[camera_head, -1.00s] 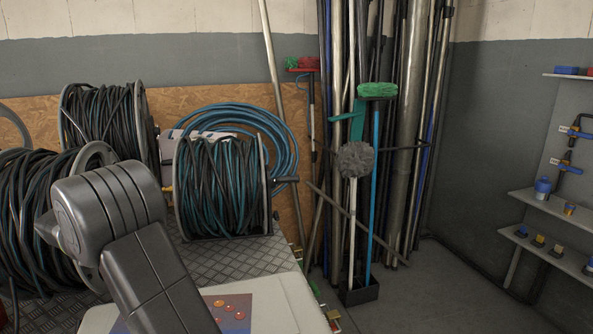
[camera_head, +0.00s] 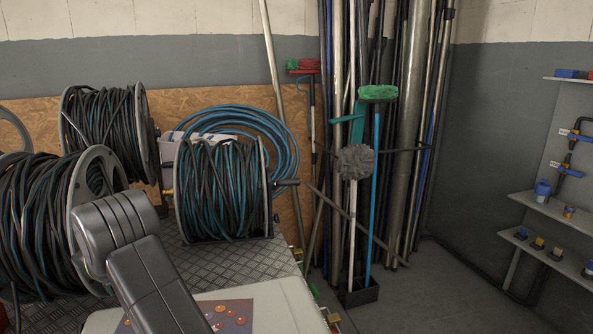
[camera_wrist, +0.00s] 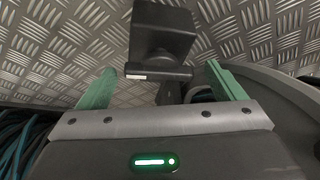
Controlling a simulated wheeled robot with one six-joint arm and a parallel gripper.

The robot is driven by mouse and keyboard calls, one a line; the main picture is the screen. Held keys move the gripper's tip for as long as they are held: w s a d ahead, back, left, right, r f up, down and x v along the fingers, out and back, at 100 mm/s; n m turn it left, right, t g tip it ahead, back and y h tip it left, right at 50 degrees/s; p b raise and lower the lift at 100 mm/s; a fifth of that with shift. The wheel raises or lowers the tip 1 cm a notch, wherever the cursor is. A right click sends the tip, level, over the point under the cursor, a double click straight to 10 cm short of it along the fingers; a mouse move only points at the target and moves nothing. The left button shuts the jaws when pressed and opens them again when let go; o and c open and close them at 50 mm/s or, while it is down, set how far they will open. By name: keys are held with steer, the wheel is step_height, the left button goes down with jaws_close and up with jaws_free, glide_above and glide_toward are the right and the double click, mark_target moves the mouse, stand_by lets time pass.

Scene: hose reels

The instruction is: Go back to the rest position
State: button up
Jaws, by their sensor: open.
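My gripper (camera_wrist: 160,68) shows in the wrist view with its two green fingers spread apart. A dark block-shaped part (camera_wrist: 163,35) with a short post stands in front of and between the fingers. I cannot tell whether it touches them, and nothing is clearly gripped. A grey curved rim (camera_wrist: 270,95), like a reel's flange, lies at the right, and dark and teal hose (camera_wrist: 18,140) at the lower left. In the head view my arm rises at the lower left, in front of the large left hose reel (camera_head: 45,215). My gripper is hidden there.
Another hose reel (camera_head: 220,190) with a side crank stands on the tread-plate surface (camera_head: 235,262). One more reel (camera_head: 105,125) stands behind it. Brooms and poles (camera_head: 405,130) lean in the corner. Shelves (camera_head: 550,205) with small fittings are at the right. The floor before the corner is clear.

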steer(key=shift+d+r+n+g+y+p, duration=0.1)
steer(key=shift+n+g+y+p, duration=0.4)
steer(key=shift+n+p, duration=0.9)
steer(key=shift+w+n+g+y+p, duration=0.1)
steer(key=shift+n+g+y+p, duration=0.2)
steer(key=shift+n, duration=0.95)
steer(key=shift+w+n+g+y+p, duration=0.15)
steer(key=shift+n+g+y, duration=0.2)
steer(key=shift+n, duration=0.9)
steer(key=n+g+p, duration=0.1)
steer(key=n+p, duration=0.2)
steer(key=n, duration=0.1)
steer(key=shift+r+g, duration=0.1)
steer(key=shift+g, duration=0.25)
steer(key=shift+w+n+g+p, duration=0.1)
steer(key=shift+n+g+p, duration=0.5)
steer(key=shift+n+p, duration=1)
